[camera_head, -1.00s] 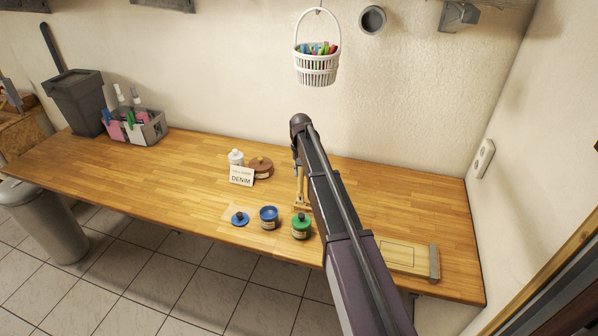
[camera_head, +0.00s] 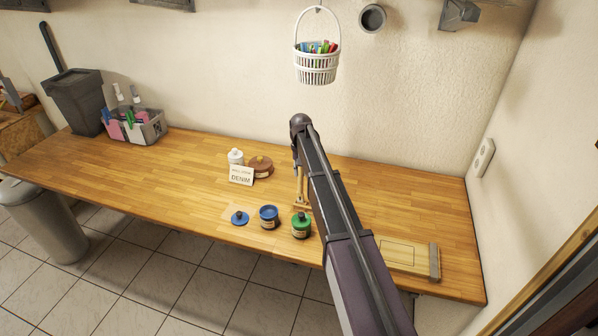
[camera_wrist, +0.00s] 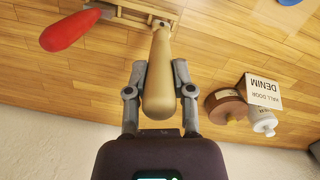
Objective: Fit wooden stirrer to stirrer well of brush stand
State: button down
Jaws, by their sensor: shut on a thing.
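The wooden stirrer (camera_wrist: 160,90) is a pale tan stick with a thick rounded end towards the wrist camera. My gripper (camera_wrist: 160,66) is shut on it, one finger on each side. The stirrer's thin far end reaches the wooden brush stand (camera_wrist: 128,17) at the top of the wrist view. I cannot tell whether that end is inside the stirrer well or only over it. A red handle (camera_wrist: 70,31) juts from the stand's left part. In the head view the stand (camera_head: 301,206) shows only partly beside my arm, and the gripper is mostly hidden.
A board (camera_head: 398,256) lies right. The bench's left-middle is clear.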

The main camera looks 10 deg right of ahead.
aim_at(301, 183)
jog(key=shift+f+b, duration=1.95)
jog(key=shift+f, duration=0.05)
jog(key=shift+c, duration=2)
grip_release()
jog(key=shift+r, duration=0.15)
notch_tip(301, 183, up, 9)
jog(key=p, duration=0.9)
jog(key=s+d+r+m+t+p, duration=0.1)
jog(key=s+d+r+m+p, duration=0.1)
jog(key=s+d+r+p, duration=0.1)
jog(key=shift+s+d+r+p, duration=0.3)
jog(key=shift+s+d+p, duration=0.2)
jog(key=shift+s, duration=0.9)
jog(key=shift+f, duration=0.1)
jog(key=s+f+n+b, duration=0.1)
jog(key=s+f+b, duration=0.8)
jog(key=s, duration=0.5)
jog(key=s+f+n+b, duration=0.2)
jog(key=s+f+b, duration=0.8)
jog(key=s, duration=0.4)
jog(key=shift+s+a+f+b, duration=0.15)
jog(key=shift+s+b, duration=0.1)
jog(key=shift+b, duration=0.25)
